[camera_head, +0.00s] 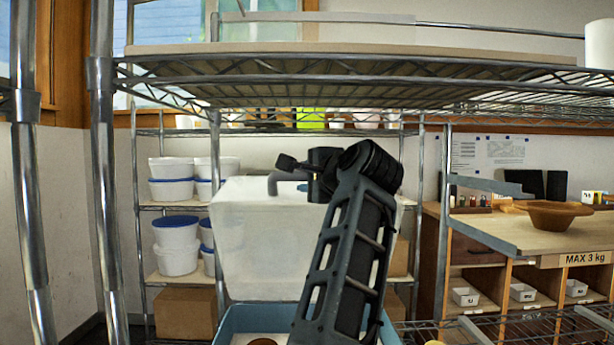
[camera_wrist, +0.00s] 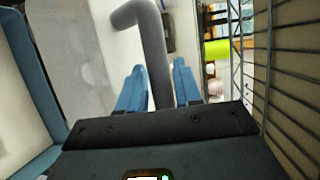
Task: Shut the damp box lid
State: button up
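The damp box (camera_head: 228,325) is a light blue box at the bottom centre of the head view, partly hidden by my arm. Its translucent whitish lid (camera_head: 255,245) stands raised above it, open. A grey bent handle (camera_head: 290,176) sits at the lid's top edge. The lid (camera_wrist: 75,50) and a blue box edge (camera_wrist: 35,85) show at the left there. My arm hides the lid's right part in the head view.
A wire shelf (camera_head: 350,85) spans above the lid, with metal posts at the left. White tubs with blue lids (camera_head: 176,240) stand on a rack behind. A wooden bench with a brown bowl (camera_head: 552,212) is at the right. Wire shelving runs close beside my gripper in the wrist view.

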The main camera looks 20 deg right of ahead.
grip_shut()
dwell(0.5)
